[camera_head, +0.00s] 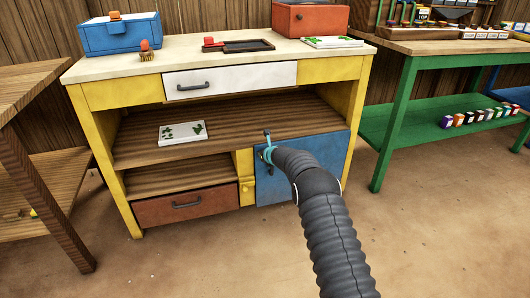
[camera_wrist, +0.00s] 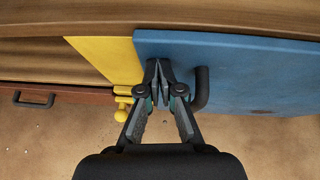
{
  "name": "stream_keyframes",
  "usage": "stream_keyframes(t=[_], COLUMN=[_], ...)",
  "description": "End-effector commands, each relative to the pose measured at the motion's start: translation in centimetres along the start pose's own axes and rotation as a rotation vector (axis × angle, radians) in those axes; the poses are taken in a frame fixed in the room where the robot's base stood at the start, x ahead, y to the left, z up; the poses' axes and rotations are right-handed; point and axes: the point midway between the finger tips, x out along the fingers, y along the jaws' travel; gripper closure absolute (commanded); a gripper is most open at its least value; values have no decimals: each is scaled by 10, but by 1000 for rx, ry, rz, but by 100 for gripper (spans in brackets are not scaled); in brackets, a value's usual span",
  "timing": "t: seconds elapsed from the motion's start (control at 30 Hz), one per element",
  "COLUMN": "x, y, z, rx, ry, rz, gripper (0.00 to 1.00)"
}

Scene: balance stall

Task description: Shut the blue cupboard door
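The blue cupboard door (camera_head: 325,160) is at the lower right of the yellow workbench. It fills the right of the wrist view (camera_wrist: 250,75). It looks nearly flush with the front; whether a small gap is left at its edge I cannot tell. Its dark handle (camera_wrist: 203,88) is near the door's left edge. My gripper (camera_head: 267,150) is in front of that edge, and its fingers look shut with nothing between them in the wrist view (camera_wrist: 165,68). The fingertips are just left of the handle, close to the door; contact cannot be told.
A yellow post (camera_head: 245,165) with a yellow latch (camera_wrist: 122,102) stands left of the door. A red-brown drawer (camera_head: 186,205) and a white drawer (camera_head: 230,79) look shut. A green table (camera_head: 400,105) stands at right, a wooden one (camera_head: 30,75) at left. The floor in front is clear.

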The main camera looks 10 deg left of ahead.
Motion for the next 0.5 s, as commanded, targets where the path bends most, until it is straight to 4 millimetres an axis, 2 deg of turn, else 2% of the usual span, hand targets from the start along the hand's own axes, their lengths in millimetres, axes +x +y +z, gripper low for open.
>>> stream_keyframes(t=[0.03, 0.27, 0.5], x=[0, 1, -10], y=[9, 15, 17], z=[17, 13, 8], rx=[-7, -10, -13], ry=[-26, -25, -27], rz=[6, 12, 14], gripper=[100, 100, 100])
